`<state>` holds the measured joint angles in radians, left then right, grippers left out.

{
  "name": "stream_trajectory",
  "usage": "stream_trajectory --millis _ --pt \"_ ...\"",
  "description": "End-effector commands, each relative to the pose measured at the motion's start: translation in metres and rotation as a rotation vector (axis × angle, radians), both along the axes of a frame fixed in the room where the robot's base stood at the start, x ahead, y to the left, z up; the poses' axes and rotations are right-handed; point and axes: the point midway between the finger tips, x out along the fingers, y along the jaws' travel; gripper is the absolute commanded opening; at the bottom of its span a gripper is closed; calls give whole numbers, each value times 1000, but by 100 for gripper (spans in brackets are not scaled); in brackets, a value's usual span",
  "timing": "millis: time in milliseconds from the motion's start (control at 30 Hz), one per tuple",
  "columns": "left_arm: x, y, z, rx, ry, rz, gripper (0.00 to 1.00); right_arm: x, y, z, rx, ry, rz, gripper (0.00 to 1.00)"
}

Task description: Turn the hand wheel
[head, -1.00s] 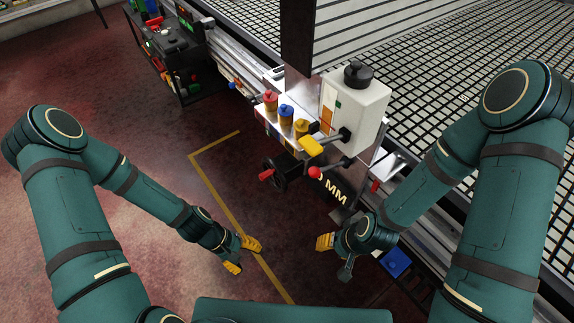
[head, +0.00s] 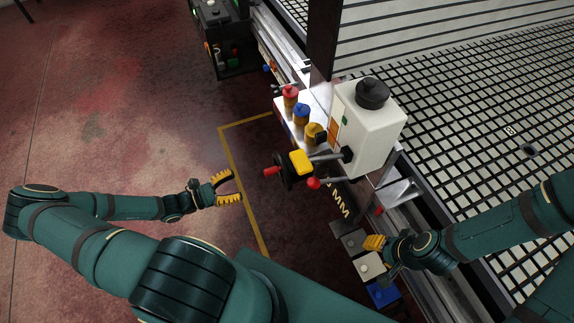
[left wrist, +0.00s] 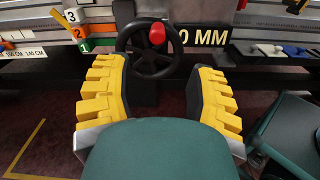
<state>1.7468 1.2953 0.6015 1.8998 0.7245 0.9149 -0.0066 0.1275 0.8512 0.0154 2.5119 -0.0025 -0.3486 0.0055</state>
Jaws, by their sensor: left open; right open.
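The hand wheel (head: 287,171) is black with a red handle knob (head: 271,171), mounted on the front of the table's side. In the left wrist view the wheel (left wrist: 146,68) faces the camera, its red knob (left wrist: 157,34) near the top of the rim. My left gripper (head: 233,187) is open and empty, to the left of the wheel and apart from it. In the left wrist view its yellow fingers frame the wheel from a distance. My right gripper (head: 376,243) is right of and nearer than the wheel, beside the table edge.
A yellow-tipped lever (head: 301,162) and a red ball lever (head: 313,183) sit close to the wheel. The floor left of the wheel is clear.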

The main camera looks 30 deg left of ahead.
Motion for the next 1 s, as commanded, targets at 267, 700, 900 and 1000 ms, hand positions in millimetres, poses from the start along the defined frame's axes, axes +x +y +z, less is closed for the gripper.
stream_trajectory --millis 267,700,900,1000 --pt "18 -12 1 -12 -8 13 56 0 0 -2 0 0 1 47" --pt "83 -66 0 -10 -6 11 56 2 0 -10 -1 -4 0 47" --pt "100 -80 0 -7 -5 12 56 2 0 -12 -1 -6 -1 47" --pt "104 -83 0 -7 -5 12 56 2 0 -13 -1 -6 -1 47"
